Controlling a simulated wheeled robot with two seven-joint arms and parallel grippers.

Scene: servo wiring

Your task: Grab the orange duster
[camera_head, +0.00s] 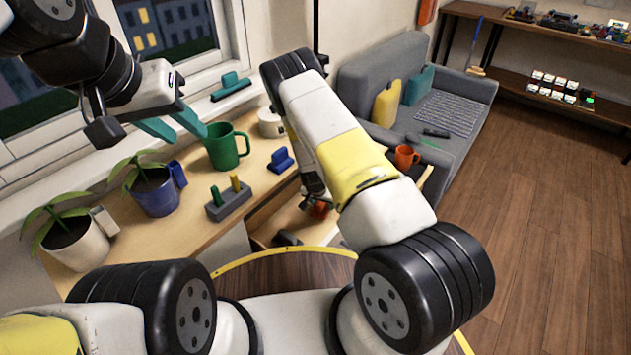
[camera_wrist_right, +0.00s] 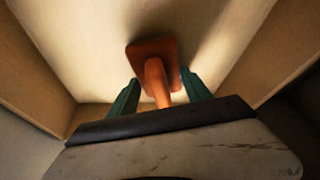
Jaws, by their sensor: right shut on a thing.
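The orange duster (camera_wrist_right: 150,50) lies in a wooden drawer, with its wide part away from me and its handle towards my wrist. In the right wrist view my right gripper (camera_wrist_right: 158,95) has its two green fingers on either side of the handle, shut on it. In the head view a small red-orange part of the duster (camera_head: 319,209) shows below my right arm, which hides most of that gripper.
The drawer (camera_head: 281,222) is pulled out from the desk, its walls close around my right gripper. A green mug (camera_head: 224,146), a blue duster-like block (camera_head: 281,159), a peg holder (camera_head: 229,198) and two potted plants stand on the desk. A grey sofa (camera_head: 375,75) is beyond.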

